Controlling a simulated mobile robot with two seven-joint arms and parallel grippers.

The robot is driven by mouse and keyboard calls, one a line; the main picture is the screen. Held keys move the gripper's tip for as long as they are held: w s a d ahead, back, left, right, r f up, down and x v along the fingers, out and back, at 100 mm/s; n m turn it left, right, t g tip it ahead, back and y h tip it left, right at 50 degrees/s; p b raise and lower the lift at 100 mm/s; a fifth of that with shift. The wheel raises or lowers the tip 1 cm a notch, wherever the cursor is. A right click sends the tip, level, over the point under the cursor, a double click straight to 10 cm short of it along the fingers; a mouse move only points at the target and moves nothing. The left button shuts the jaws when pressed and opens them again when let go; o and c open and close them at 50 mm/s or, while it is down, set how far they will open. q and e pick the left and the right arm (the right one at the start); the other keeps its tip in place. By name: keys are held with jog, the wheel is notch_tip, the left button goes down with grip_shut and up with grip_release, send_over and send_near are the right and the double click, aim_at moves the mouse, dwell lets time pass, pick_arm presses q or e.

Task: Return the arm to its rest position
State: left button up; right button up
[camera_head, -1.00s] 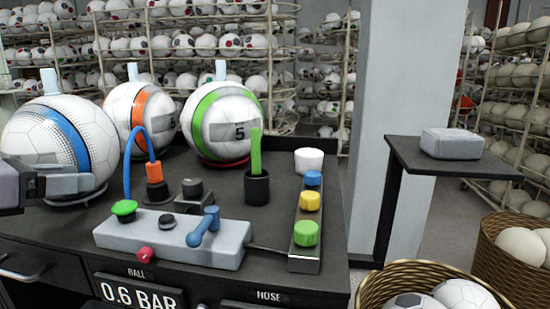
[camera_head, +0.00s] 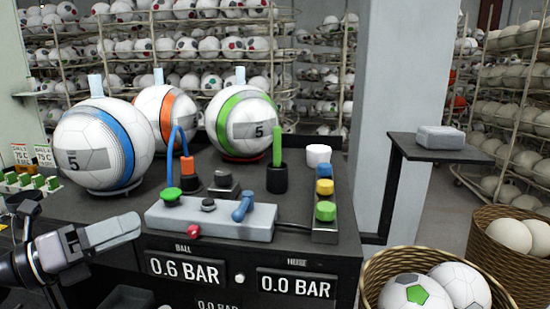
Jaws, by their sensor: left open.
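My left gripper (camera_head: 138,226) is at the lower left, in front of the dark workbench (camera_head: 110,209) and left of the display panel. It is open, with nothing seen between its fingers. A ball with a blue band (camera_head: 75,148) sits on a ring stand on the bench behind it, apart from the gripper. My right gripper is not in view.
A grey valve block (camera_head: 160,217) with a blue lever (camera_head: 243,205) stands at the bench's front. Balls with an orange band (camera_head: 153,106) and a green band (camera_head: 240,112) stand behind. Wicker baskets (camera_head: 375,268) holding balls are at the lower right.

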pick_arm(q)
jog(key=s+f+n+t+y+p, duration=0.35)
jog(key=f+n+t+y, duration=0.4)
jog(key=f+n, duration=1.25)
jog(key=s+d+f+n+g+y, duration=0.2)
jog(key=s+f+n+g, duration=0.2)
jog(key=s+f+n, duration=0.3)
jog(key=s+d+f+n+g+y+p, duration=0.1)
jog(key=s+d+f+n+g+y, duration=0.1)
jog(key=s+f+n+g, duration=0.3)
jog(key=s+f+n, duration=0.1)
jog(key=s+n, duration=0.2)
jog(key=shift+d+f+y, duration=0.35)
